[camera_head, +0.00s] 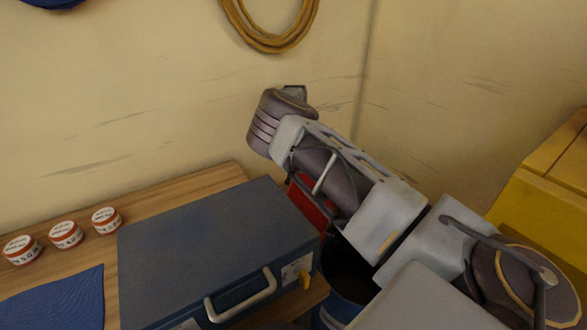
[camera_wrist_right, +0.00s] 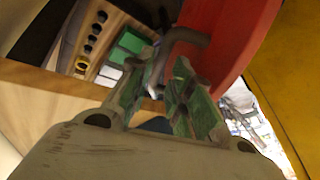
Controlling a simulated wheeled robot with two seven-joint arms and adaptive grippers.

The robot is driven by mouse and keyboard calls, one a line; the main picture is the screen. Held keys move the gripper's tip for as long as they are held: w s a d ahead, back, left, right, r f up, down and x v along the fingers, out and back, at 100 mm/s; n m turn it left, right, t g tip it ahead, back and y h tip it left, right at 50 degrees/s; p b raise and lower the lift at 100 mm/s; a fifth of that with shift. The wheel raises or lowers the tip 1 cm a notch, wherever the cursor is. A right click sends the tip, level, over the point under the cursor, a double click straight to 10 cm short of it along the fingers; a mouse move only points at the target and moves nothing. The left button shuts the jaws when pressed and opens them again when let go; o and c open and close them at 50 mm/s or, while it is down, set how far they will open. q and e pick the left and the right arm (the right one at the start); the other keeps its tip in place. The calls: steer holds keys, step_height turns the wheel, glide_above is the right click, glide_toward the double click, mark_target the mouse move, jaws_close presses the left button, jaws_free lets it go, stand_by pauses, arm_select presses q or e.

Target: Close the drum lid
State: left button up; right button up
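The drum (camera_head: 338,300) is dark blue and stands to the right of the blue case, mostly behind my right arm; its dark mouth shows. The red lid (camera_head: 312,205) is raised above it, partly hidden by the arm. In the right wrist view the lid (camera_wrist_right: 235,45) fills the upper right, with a grey bent handle (camera_wrist_right: 186,42) on its face. My right gripper (camera_wrist_right: 168,88) has its green-padded fingers close together, with the handle's bar between their tips; the contact is partly hidden. The head view does not show its fingers. My left gripper is not in view.
A blue case (camera_head: 205,250) with a grey handle lies on the wooden bench (camera_head: 190,188). Several red-and-white tins (camera_head: 66,234) and a blue cloth (camera_head: 55,300) are at left. A yellow cabinet (camera_head: 545,200) stands at right. A hose coil (camera_head: 270,42) hangs on the wall.

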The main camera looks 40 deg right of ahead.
steer(key=shift+x, duration=1)
steer(key=c, duration=0.4)
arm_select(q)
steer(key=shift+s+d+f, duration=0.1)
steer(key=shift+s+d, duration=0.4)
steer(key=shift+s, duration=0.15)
arm_select(e)
jaws_close()
